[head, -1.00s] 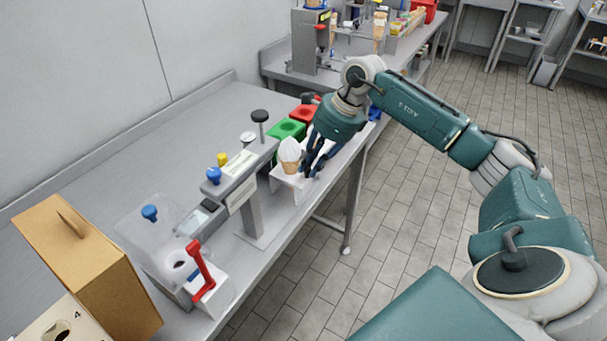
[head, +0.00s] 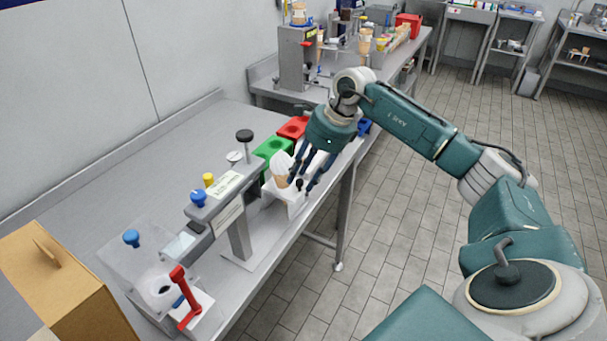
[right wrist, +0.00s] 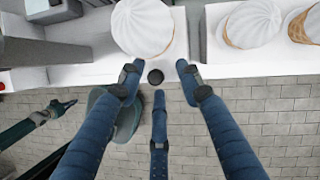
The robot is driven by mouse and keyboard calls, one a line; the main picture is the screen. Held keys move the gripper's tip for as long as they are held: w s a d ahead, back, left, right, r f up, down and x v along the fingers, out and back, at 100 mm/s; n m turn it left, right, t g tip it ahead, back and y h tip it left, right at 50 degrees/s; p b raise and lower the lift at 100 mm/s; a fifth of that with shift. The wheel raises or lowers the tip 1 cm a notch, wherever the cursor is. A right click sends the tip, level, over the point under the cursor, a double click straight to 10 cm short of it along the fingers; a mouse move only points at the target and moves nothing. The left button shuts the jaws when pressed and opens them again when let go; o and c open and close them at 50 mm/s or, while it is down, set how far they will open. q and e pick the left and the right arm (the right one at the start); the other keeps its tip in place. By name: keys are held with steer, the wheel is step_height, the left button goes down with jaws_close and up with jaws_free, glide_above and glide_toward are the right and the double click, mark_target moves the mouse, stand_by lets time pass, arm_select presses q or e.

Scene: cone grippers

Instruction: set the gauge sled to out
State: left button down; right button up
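A white block (head: 294,204) at the table's front edge bears a white-topped cone (head: 281,166). A small black knob (head: 299,184) sticks out at its front; it also shows in the right wrist view (right wrist: 155,77). No label marks the gauge sled, so I cannot tell surely that this knobbed piece is it. My right gripper (head: 302,178) is open. In the right wrist view its fingers (right wrist: 159,82) are spread around the knob, with gaps; contact is not visible. A teal arm with a dark tip at the left of that view may be my left gripper (right wrist: 58,108); its opening is unclear.
A grey post with a labelled head (head: 228,186) stands close to the left. Green (head: 272,148) and red (head: 293,127) blocks stand behind. A clear box (head: 140,265), a red lever (head: 183,295) and a cardboard box (head: 70,295) are nearer. Floor right of the table is free.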

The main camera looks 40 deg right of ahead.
steer(key=v, duration=1.2)
stand_by(0.3)
